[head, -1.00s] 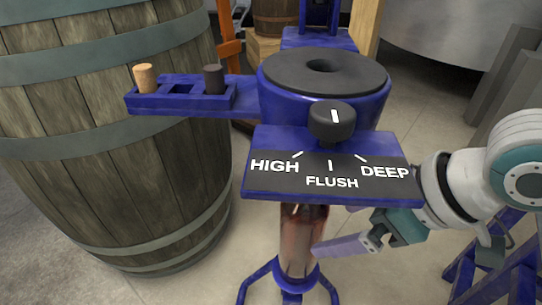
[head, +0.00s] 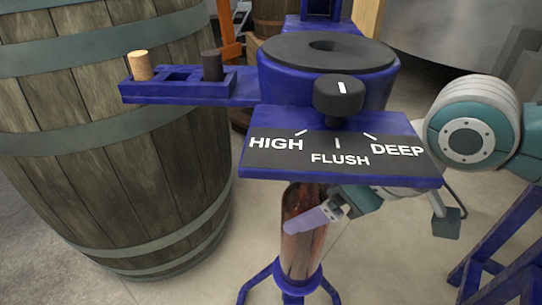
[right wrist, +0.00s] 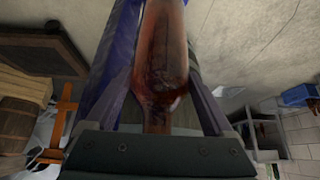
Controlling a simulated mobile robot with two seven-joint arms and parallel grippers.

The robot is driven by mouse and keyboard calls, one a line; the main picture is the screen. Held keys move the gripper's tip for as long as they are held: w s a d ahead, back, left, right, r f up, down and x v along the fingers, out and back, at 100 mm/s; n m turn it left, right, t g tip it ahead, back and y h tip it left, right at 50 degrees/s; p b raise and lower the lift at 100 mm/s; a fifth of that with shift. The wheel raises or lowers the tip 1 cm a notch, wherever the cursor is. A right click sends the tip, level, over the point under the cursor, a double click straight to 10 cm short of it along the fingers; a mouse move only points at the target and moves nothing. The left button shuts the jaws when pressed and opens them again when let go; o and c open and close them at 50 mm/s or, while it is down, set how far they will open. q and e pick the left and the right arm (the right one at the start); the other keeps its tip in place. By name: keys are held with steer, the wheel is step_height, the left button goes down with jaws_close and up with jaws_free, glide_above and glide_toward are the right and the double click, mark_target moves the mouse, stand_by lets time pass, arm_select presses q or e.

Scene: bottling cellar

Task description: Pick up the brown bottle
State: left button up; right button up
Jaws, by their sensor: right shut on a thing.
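The brown bottle (head: 304,248) stands upright on the blue stand of the corking machine, under the dial plate (head: 340,158). The plate hides its top. My right gripper (head: 312,220) reaches in from the right below the plate and is shut on the bottle's upper part. In the right wrist view the bottle (right wrist: 163,65) lies between the two fingers. It shows reddish brown and glossy. My left gripper is not in view.
The dial knob (head: 339,97) points near FLUSH. A blue rack (head: 180,97) holds a tan cork (head: 139,65) and a dark cork (head: 212,65). A large wooden barrel (head: 110,170) stands close on the left. Blue metal legs (head: 490,250) are at lower right.

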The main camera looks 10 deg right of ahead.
jaws_close()
steer(key=shift+r, duration=0.1)
stand_by(0.3)
